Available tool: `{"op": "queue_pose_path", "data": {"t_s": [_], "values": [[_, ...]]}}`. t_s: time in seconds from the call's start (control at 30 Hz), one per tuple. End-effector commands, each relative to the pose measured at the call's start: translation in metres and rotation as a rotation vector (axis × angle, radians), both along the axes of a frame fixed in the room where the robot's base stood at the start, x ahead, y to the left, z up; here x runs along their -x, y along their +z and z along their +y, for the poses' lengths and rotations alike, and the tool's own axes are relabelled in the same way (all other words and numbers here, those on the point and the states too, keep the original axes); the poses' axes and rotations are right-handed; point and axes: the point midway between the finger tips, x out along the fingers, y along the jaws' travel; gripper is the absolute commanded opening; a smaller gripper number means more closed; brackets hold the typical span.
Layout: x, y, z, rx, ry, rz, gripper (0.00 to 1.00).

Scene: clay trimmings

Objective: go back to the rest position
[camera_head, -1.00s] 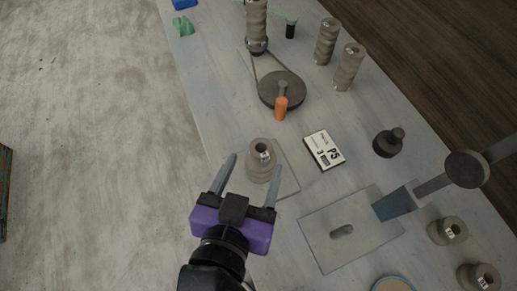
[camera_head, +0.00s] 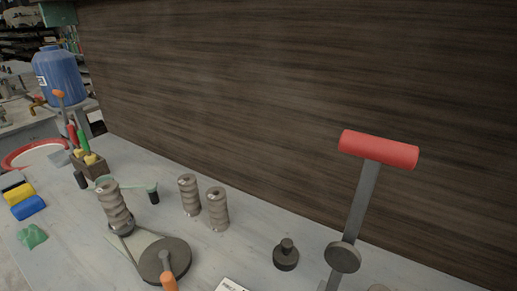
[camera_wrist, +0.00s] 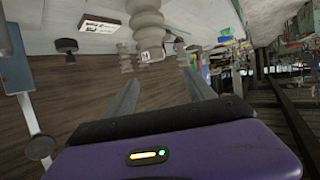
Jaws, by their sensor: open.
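My gripper (camera_wrist: 160,78) shows only in the wrist view, where its two grey fingers stand apart with nothing between them. A ridged clay piece (camera_wrist: 146,22) is beyond the fingertips, apart from them, on the pale table seen upside down. In the head view my gripper and arm are out of sight. There, a tall twisted clay piece (camera_head: 114,208) stands on the left at a dark wheel mechanism, and two more, one (camera_head: 189,194) and another (camera_head: 217,208), stand near the back wall.
A lever with a red handle (camera_head: 378,149) rises at right. A dark knobbed weight (camera_head: 286,257) and a wheel with an orange handle (camera_head: 169,284) are on the table. A tool box (camera_head: 90,166) and blue jug (camera_head: 66,74) are at left. A dark wooden wall (camera_head: 270,90) closes the back.

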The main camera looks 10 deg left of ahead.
Motion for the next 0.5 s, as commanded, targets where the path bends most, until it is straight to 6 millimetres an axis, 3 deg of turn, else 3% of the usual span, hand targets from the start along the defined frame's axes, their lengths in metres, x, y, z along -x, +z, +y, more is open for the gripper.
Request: {"op": "queue_pose_path", "data": {"t_s": [0.17, 0.27, 0.37, 0.5], "values": [[0.016, 0.030, 0.035, -0.070, 0.180, -0.124, 0.63], [0.020, 0.031, 0.037, -0.096, 0.262, -0.187, 0.63], [0.015, 0.023, 0.021, -0.114, 0.302, -0.235, 0.63], [0.002, 0.007, -0.022, -0.137, 0.289, -0.280, 0.63]]}}
